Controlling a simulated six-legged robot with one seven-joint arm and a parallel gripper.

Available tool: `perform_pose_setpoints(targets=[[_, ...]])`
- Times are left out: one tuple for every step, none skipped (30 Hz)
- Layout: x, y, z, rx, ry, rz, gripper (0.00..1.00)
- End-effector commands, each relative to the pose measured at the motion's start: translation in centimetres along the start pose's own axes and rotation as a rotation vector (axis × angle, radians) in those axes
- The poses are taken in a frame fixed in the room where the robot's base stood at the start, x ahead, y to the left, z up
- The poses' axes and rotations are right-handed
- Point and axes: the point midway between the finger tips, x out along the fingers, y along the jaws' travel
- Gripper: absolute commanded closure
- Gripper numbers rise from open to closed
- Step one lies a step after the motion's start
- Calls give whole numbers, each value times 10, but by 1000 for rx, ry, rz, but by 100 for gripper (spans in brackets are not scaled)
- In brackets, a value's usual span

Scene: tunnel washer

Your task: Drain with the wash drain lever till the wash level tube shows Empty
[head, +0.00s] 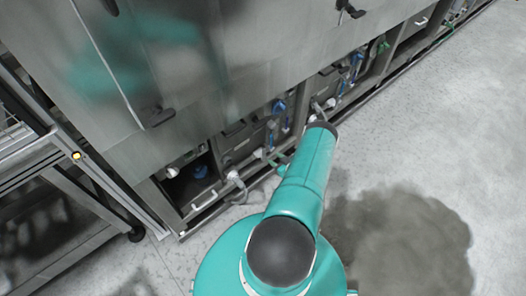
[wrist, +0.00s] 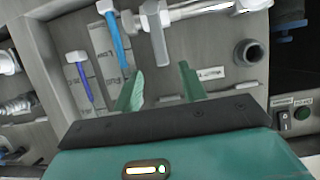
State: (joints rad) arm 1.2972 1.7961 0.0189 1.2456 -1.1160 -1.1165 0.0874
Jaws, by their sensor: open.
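My gripper (wrist: 160,88) is open in the wrist view, with its two green fingers apart and nothing held between them. Beyond the fingers is a grey panel with a bright blue lever (wrist: 116,38), a grey lever (wrist: 155,42) and a purple-blue lever (wrist: 84,82). The blue lever's lower end is just above the left finger. Pale labels behind the levers are too blurred and tilted to read, so I cannot tell which lever is the wash drain lever. I cannot make out the level tube.
A white pipe (wrist: 205,10) crosses the top of the panel. A round port (wrist: 248,52) and a black switch (wrist: 285,122) are at right. In the head view, the steel washer (head: 160,60) overhangs the low valve bays. A rack (head: 75,185) stands left; wet floor (head: 410,240) lies right.

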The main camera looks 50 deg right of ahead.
Motion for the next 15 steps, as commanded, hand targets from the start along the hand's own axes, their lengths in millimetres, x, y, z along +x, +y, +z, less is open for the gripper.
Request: perform_pose_setpoints(targets=[[12, -1, 0, -1, 3, -2, 58], [17, -2, 0, 0, 2, -2, 58], [25, -2, 0, -1, 2, -3, 58], [32, -2, 0, -2, 3, -3, 58], [38, -2, 0, -1, 2, -3, 58], [45, -2, 0, -1, 2, -2, 58], [51, -1, 0, -2, 1, -2, 58], [56, -2, 0, -2, 1, -3, 58], [64, -2, -1, -1, 2, -3, 58], [69, -2, -1, -1, 2, -2, 58], [73, -2, 0, -2, 1, -1, 58], [79, -1, -1, -1, 2, -1, 58], [83, -1, -1, -1, 1, -2, 58], [87, -2, -1, -2, 1, -2, 58], [91, -2, -1, -2, 1, -3, 58]])
